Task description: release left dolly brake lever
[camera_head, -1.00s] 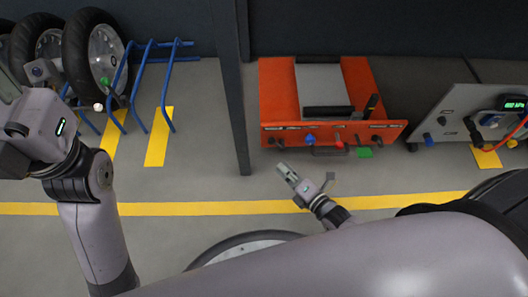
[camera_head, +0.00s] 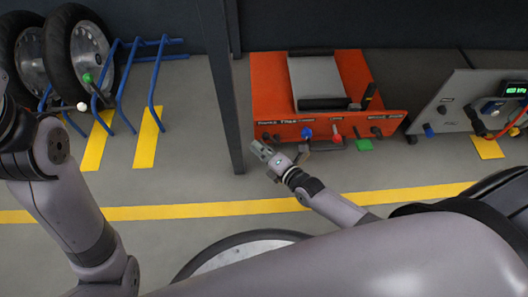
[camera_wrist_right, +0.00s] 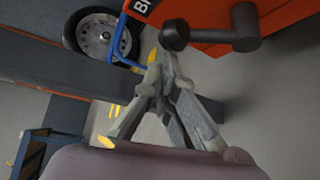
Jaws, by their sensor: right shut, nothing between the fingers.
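The orange-red dolly (camera_head: 350,118) stands at upper centre in the head view, with black levers and blue, red and green parts along its front. A small black lever (camera_head: 266,137) sits at the left of that front; I cannot tell its brake setting. My right gripper (camera_head: 257,148) is shut and empty, just in front of and below this left end. In the wrist view a black cylindrical handle (camera_wrist_right: 212,32) on the orange-red body lies close beyond the closed fingertips (camera_wrist_right: 157,72), with no clear contact. My left gripper is outside the head view; only its arm shows.
A dark post (camera_head: 222,100) rises just left of the dolly. Wheels (camera_head: 82,55) stand in a blue rack (camera_head: 125,85) at upper left. A grey instrument cabinet (camera_head: 455,100) is on the right. Floor between post and rack is clear.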

